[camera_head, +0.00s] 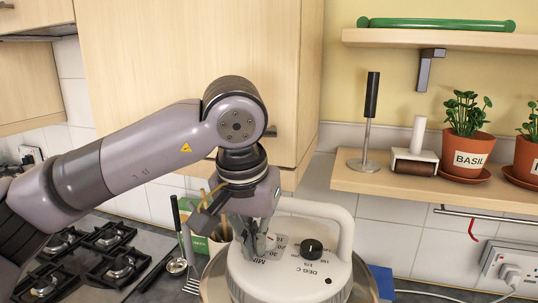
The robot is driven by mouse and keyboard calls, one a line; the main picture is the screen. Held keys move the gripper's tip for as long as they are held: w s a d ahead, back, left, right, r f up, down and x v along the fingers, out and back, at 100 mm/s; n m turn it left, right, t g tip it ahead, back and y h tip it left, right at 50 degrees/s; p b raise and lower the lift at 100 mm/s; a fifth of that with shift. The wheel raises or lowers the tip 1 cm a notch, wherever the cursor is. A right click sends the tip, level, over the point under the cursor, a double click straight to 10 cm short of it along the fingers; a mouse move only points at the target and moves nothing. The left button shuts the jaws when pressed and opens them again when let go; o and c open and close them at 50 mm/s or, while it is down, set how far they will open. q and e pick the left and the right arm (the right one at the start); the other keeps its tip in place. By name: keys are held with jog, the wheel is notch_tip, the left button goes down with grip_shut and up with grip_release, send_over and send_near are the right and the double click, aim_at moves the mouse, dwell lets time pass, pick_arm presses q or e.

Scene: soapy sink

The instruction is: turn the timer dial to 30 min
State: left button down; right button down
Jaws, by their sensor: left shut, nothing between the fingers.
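A white appliance (290,277) with a looped handle stands at the bottom centre, with two dial scales on its top. The scale marked MIN (270,258) is on the left, and the timer dial itself is hidden behind my left gripper's fingers. A black knob (312,248) sits on the other scale, marked DEG C. My left gripper (262,248) points down over the MIN scale, shut, with nothing seen between its fingers. Whether it touches the dial cannot be told. My right gripper is not in view.
A gas hob (90,258) lies at the lower left. A shelf (350,180) at the right holds a basil pot (465,158). Wooden cupboards (150,60) hang behind my arm.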

pick_arm(q)
jog(key=shift+w+a+f, duration=0.25)
jog(key=shift+w+a, duration=0.2)
jog(key=shift+a, duration=0.1)
jog(key=shift+s+a, duration=0.15)
jog(key=shift+a, duration=0.05)
dwell(0.3)
notch_tip(320, 180, up, 6)
jog(key=p, duration=0.4)
jog(key=shift+r, duration=0.2)
jog(key=shift+f, duration=0.1)
